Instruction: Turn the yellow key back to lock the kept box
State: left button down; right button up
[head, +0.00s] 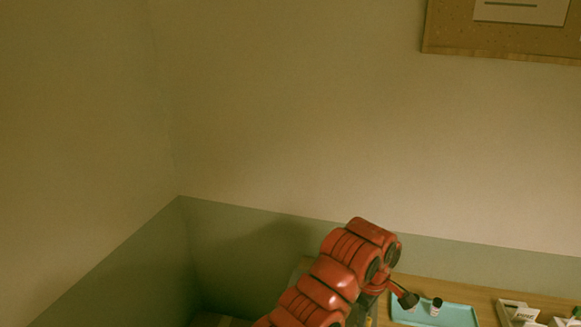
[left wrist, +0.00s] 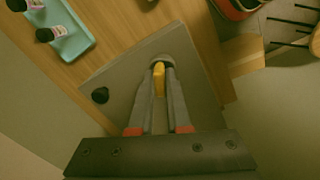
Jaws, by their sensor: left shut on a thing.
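The yellow key (left wrist: 159,80) shows in the left wrist view as a small upright yellow bar. My left gripper (left wrist: 162,68) is shut on it, one grey finger on each side. The key is at the grey-brown face of the box (left wrist: 120,70), which has a round black knob (left wrist: 100,95) at its left. The fingers hide part of the key and its keyhole, so how far it is turned cannot be told. In the head view my red left arm covers most of the box and the key. My right gripper is in neither view.
A turquoise tray (head: 459,315) with dark-capped bottles (head: 436,307) stands right of my left arm on the wooden table (head: 487,297). White labelled holders (head: 517,313) stand further right. The wall is close behind the table.

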pick_arm(q)
jog(key=n+p, duration=0.1)
jog(key=n, duration=0.1)
jog(key=n+p, duration=0.1)
jog(key=p, duration=0.1)
jog(key=shift+d+r+n, duration=0.1)
jog(key=shift+r+n, duration=0.1)
jog(key=shift+n, duration=0.2)
jog(key=c, duration=0.9)
grip_release()
jog(key=shift+w+f, duration=0.15)
jog(key=shift+f, duration=0.1)
jog(key=shift+r, duration=0.1)
notch_tip(320, 180, up, 7)
jog(key=p, duration=0.6)
